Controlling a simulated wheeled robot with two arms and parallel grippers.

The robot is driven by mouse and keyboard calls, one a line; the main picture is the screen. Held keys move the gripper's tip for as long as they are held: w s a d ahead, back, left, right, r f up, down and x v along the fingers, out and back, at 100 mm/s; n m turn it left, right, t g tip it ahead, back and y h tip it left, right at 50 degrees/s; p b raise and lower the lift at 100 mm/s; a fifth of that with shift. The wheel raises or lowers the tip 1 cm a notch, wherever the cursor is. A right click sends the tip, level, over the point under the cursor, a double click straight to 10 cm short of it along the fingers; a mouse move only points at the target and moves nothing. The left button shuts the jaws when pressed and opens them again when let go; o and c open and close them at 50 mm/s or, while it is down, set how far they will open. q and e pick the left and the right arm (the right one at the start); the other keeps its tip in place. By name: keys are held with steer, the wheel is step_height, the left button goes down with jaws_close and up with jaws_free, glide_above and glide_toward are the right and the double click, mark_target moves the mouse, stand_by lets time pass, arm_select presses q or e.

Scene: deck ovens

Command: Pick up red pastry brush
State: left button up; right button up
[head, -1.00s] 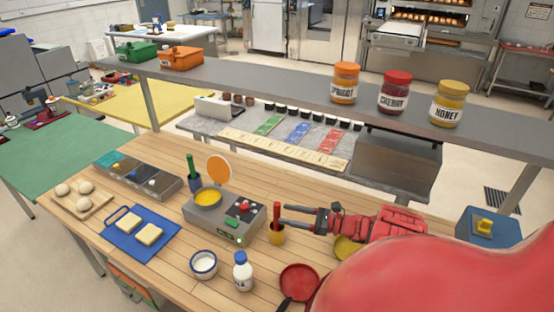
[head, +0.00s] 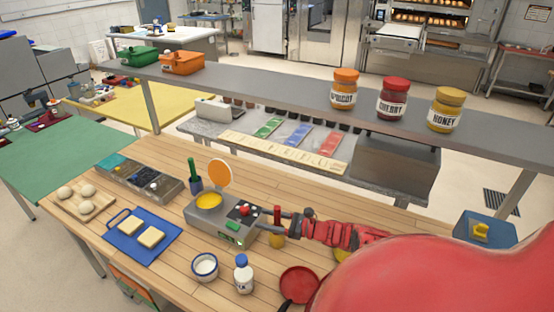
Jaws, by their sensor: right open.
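The red pastry brush (head: 277,216) stands upright in a small yellow cup (head: 277,241) on the wooden table, just right of the grey warmer. Only its red handle shows; its lower end is hidden in the cup. My right gripper (head: 258,221) comes in from the right with its jaws open. Its two fingers reach past the handle on the far and near sides, so the handle appears to be between them. I cannot tell whether a finger touches it. My left gripper is out of view.
A white bottle (head: 243,274), a bowl (head: 205,266) and a red pan (head: 299,283) stand nearer. A grey shelf (head: 290,90) with jars runs behind.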

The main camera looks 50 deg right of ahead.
jaws_close()
stand_by(0.4)
step_height(320, 180, up, 10)
steer(key=p, duration=0.1)
steer(key=shift+p, duration=0.3)
stand_by(0.7)
